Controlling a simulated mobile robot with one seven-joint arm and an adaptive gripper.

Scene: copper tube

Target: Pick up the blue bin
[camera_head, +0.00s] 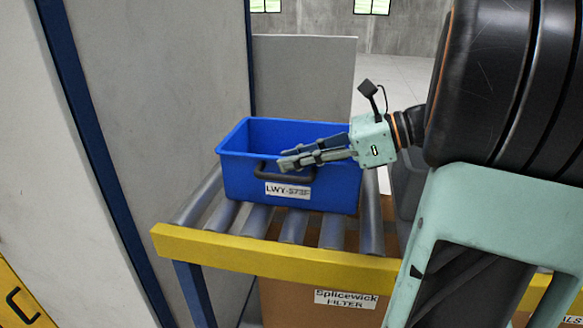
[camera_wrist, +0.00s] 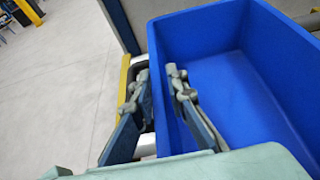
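The blue bin (camera_head: 235,178) sits upright on the roller conveyor in the head view, with a dark handle (camera_head: 266,174) and a white label reading about "LWY-573F" on its front wall. It appears empty. It fills the right of the wrist view (camera_wrist: 245,90). My gripper (camera_head: 291,157) is at the bin's front wall, near the handle. In the wrist view, my gripper (camera_wrist: 157,76) is open, with one finger outside the wall and the other inside over the bin. The rim lies between the fingers, and I see no clear grip on it.
The conveyor has grey rollers (camera_head: 255,221) and a yellow front rail (camera_head: 270,256). A cardboard box (camera_head: 290,305) labelled "Splicewick FILTER" is below. A grey container (camera_head: 408,190) is right of the bin, partly hidden by my arm. A grey panel (camera_head: 165,90) stands at left.

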